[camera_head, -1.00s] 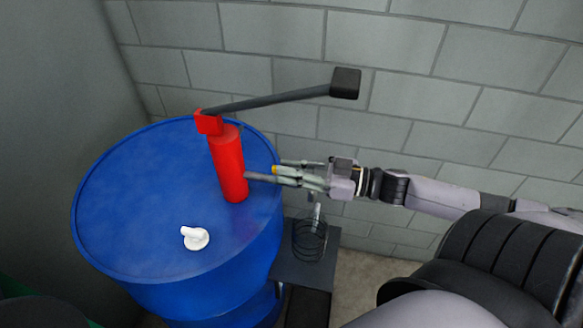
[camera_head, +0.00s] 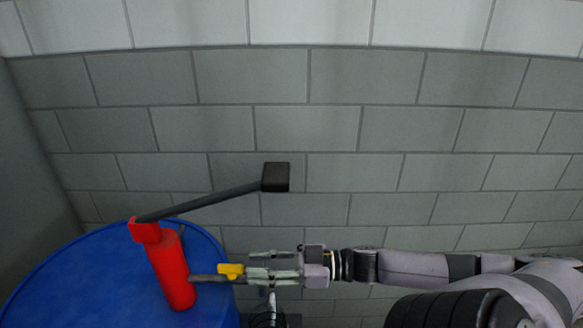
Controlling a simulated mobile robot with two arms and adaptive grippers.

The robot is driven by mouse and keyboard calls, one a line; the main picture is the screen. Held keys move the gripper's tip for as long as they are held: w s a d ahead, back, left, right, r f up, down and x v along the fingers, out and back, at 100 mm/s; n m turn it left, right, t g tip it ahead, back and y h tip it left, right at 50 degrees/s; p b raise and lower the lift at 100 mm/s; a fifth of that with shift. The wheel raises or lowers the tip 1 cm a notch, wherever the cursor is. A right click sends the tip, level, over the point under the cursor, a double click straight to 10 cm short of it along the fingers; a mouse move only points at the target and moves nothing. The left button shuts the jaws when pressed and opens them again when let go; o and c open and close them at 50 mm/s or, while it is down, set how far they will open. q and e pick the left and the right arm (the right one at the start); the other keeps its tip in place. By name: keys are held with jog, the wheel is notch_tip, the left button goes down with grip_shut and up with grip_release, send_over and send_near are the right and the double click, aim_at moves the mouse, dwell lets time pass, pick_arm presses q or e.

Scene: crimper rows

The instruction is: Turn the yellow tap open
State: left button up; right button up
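The yellow tap (camera_head: 231,269) sits on a short dark pipe (camera_head: 206,279) that sticks out to the right from the red pump body (camera_head: 172,272). My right gripper (camera_head: 252,266) comes in from the right, level with the tap. Its fingers look spread apart, with the tips just to the right of the yellow handle and nothing visible held between them. I cannot tell whether a fingertip touches the handle. My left gripper is not in view.
The red pump stands on a blue drum (camera_head: 90,285), with a long dark lever (camera_head: 215,200) ending in a black block (camera_head: 276,177) above. A grey block wall (camera_head: 400,130) is behind. A dark stand shows partly below my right gripper.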

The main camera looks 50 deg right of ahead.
jog(key=v, duration=0.7)
dwell(0.5)
